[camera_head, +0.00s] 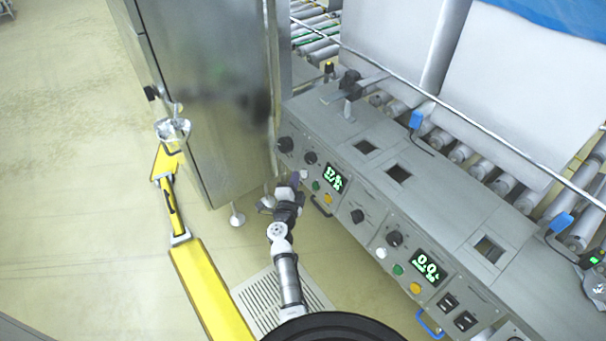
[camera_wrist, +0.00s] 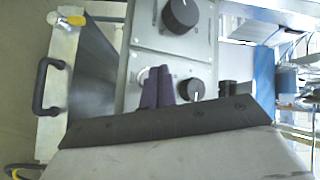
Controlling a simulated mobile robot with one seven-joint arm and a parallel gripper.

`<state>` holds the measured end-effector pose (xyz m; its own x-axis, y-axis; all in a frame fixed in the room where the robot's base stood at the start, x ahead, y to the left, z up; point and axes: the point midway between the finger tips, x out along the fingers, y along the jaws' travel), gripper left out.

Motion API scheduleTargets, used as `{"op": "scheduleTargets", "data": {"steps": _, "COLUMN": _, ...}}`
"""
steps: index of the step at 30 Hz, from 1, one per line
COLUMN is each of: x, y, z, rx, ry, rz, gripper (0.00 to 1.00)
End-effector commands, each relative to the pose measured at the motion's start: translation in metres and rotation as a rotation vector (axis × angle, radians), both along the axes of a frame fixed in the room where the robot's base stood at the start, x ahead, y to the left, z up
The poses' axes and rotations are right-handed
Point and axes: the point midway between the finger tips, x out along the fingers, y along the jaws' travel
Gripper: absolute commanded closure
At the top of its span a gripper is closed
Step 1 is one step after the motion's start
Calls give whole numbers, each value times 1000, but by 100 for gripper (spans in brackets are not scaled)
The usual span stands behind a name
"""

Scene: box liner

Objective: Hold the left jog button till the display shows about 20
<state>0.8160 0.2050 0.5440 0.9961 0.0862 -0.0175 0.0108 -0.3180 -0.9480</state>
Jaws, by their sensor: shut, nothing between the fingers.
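The left display (camera_head: 332,178) shows lit green characters too blurred to read surely. The right display (camera_head: 429,266) seems to read 0.0. A white button (camera_head: 303,174) sits on the left panel beside a green button (camera_head: 315,186) and a yellow one (camera_head: 327,198). My gripper (camera_head: 295,181) is at the left panel's front, its dark purple fingers together and empty. In the wrist view, the closed fingertips (camera_wrist: 162,72) overlap the edge of a pale round button (camera_wrist: 144,76). They hide part of it; whether they press it I cannot tell.
Black knobs (camera_head: 285,144) and (camera_wrist: 181,14) stand out from the panel near my gripper. A tall steel cabinet (camera_head: 215,80) is just left of the console. A blue handle (camera_head: 428,323) juts out below the right panel. Floor is open at far left.

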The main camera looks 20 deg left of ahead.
Motion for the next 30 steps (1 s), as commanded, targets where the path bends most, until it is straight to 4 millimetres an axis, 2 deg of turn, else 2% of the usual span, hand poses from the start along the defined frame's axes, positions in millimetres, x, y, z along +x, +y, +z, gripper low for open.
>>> {"op": "scheduleTargets", "data": {"steps": 30, "x": 6, "y": -5, "z": -3, "rx": 0, "ry": 0, "rz": 1, "gripper": 100}}
